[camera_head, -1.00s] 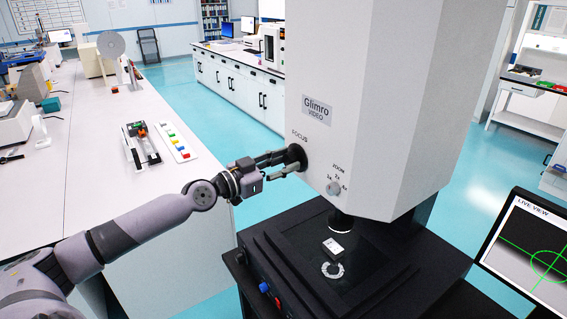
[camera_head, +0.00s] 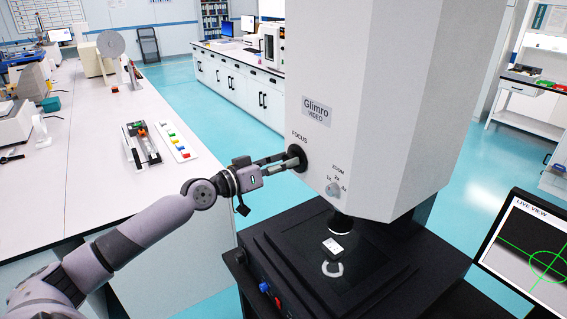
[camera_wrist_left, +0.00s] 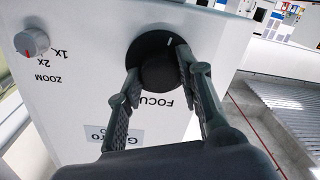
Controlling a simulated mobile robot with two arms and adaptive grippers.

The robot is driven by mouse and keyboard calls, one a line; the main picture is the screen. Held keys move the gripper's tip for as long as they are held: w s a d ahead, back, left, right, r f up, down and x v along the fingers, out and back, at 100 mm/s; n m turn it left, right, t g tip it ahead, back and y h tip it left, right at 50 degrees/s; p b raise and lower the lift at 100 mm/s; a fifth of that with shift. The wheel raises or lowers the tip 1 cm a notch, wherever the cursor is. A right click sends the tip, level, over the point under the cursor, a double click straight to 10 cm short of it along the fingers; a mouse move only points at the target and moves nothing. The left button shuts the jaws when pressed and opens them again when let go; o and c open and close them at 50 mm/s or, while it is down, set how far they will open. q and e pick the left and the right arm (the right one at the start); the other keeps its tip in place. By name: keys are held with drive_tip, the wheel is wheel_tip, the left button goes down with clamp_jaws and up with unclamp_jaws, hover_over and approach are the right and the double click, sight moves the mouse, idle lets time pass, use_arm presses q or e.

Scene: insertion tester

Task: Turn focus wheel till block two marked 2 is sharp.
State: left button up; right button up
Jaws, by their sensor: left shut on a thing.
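The black focus wheel (camera_head: 299,155) is on the left face of the white video microscope (camera_head: 385,100), beside the word FOCUS. My left gripper (camera_head: 290,160) reaches in from the left and is shut on the wheel's knob. In the left wrist view the two fingers lie on either side of the dark focus wheel (camera_wrist_left: 152,48), which has a white mark near its upper right. A small pale block (camera_head: 333,248) lies on the dark stage under the lens; its marking is too small to read. The live view screen (camera_head: 535,250) shows green crosshairs over a blurred grey picture. My right gripper is not in view.
The zoom knob (camera_head: 333,189) sits below and right of the wheel. A pale ring (camera_head: 332,268) lies on the stage in front of the block. A white bench (camera_head: 90,195) at left holds a fixture (camera_head: 141,146) and a tray of coloured pieces (camera_head: 175,141).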

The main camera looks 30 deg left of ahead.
use_arm(q)
drive_tip(key=n, duration=0.3)
idle(0.5)
drive_tip(key=o, duration=1.2)
drive_tip(key=shift+c, duration=0.2)
drive_tip(key=v, duration=1.2)
